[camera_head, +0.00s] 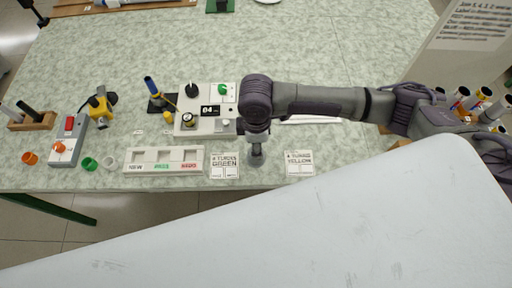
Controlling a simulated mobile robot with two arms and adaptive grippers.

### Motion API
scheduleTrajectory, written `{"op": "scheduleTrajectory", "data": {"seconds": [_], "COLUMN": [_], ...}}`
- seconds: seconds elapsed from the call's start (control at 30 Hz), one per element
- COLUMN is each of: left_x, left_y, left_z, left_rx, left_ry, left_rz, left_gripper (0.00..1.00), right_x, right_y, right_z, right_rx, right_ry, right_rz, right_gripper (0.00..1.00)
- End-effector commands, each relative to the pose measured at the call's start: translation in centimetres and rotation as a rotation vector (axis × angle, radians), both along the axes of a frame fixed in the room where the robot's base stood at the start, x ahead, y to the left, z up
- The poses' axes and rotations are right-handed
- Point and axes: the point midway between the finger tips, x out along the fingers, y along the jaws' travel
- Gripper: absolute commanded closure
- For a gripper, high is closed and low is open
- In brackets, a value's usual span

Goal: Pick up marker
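Pen-like sticks, possibly markers, stand in a wooden block (33,121) at the far left of the table; one is dark (27,110) and one is pale (11,109). A dark stick with a blue top (151,85) leans in a black stand left of centre. I cannot tell which of these is the marker. My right gripper (256,158) points down over the table's front part, right of the grey device and well right of all these sticks. Its fingers are small and seen from above, so their opening is unclear. My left gripper is out of view.
A grey device (211,124) with knobs stands left of my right gripper. A yellow-black tool (98,105) and a switch box (69,139) stand left. The table's back middle is clear.

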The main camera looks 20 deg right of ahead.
Motion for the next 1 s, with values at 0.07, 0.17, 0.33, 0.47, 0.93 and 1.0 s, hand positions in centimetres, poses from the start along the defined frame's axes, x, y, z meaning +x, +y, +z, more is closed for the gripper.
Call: {"op": "scheduleTrajectory", "data": {"seconds": [0.07, 0.17, 0.33, 0.47, 0.93, 1.0], "left_x": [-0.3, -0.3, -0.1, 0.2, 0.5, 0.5], "left_y": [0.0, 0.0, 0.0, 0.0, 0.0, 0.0], "left_z": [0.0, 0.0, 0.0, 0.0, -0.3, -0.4], "left_rx": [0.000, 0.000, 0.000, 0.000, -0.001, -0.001], "left_ry": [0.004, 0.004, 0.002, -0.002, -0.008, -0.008], "left_rz": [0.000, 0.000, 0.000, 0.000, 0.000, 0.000], "left_gripper": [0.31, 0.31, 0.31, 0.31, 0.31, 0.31], "right_x": [0.0, 0.0, 0.0, 0.0, 0.1, 0.1], "right_y": [0.0, 0.0, 0.0, 0.0, 0.1, 0.1], "right_z": [0.0, 0.0, 0.1, 0.1, 2.0, 3.1], "right_rx": [0.000, 0.001, 0.001, 0.001, 0.003, 0.003], "right_ry": [0.000, 0.000, 0.000, 0.000, -0.003, -0.004], "right_rz": [0.000, 0.000, 0.000, 0.000, 0.000, 0.000], "right_gripper": [0.49, 0.61, 0.89, 1.00, 1.00, 1.00]}}
